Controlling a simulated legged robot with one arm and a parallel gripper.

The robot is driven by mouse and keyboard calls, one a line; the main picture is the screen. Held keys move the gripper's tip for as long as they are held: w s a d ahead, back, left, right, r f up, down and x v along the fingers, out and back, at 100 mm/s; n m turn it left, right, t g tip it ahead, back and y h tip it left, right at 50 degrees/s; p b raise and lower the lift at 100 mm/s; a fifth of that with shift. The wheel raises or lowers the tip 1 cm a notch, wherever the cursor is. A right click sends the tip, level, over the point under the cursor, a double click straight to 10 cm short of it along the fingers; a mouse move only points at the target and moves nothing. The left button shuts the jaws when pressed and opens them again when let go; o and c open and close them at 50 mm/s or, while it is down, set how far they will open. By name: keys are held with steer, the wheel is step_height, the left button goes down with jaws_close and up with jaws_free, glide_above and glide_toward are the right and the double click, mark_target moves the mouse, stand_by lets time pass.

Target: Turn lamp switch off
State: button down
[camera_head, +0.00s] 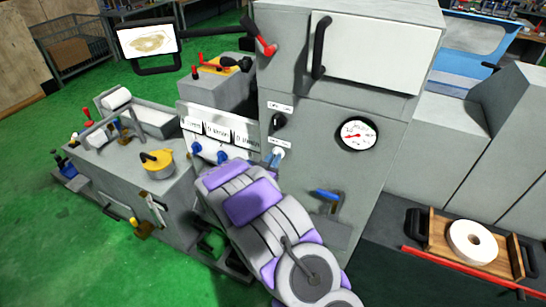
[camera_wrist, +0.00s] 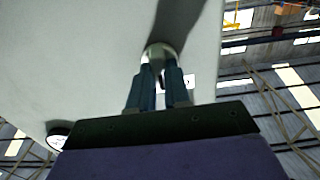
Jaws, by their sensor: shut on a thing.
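The grey cabinet (camera_head: 345,95) carries two small switches on its front, each with a white label too small to read. The upper one is a black knob (camera_head: 279,121). The lower one is a pale switch (camera_head: 279,152), partly hidden by my fingers. My gripper (camera_head: 273,158) is at this lower switch, with its arm reaching up from the bottom of the head view. In the wrist view the blue-grey fingers (camera_wrist: 158,72) are close together on the round pale switch (camera_wrist: 157,50). I cannot tell which way the switch is turned.
A round gauge (camera_head: 357,134) and a blue-handled lever (camera_head: 327,195) sit right of my gripper. A panel with blue knobs (camera_head: 222,156) is close on the left. A red-handled lever (camera_head: 262,42) is above. Green floor (camera_head: 75,230) is open at left.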

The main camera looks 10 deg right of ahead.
stand_by(0.4)
steer(key=c, duration=1.1)
jaws_free()
steer(key=shift+w+a, duration=0.1)
steer(key=v, duration=1.7)
steer(key=shift+a+b, duration=0.2)
steer(key=shift+b, duration=0.1)
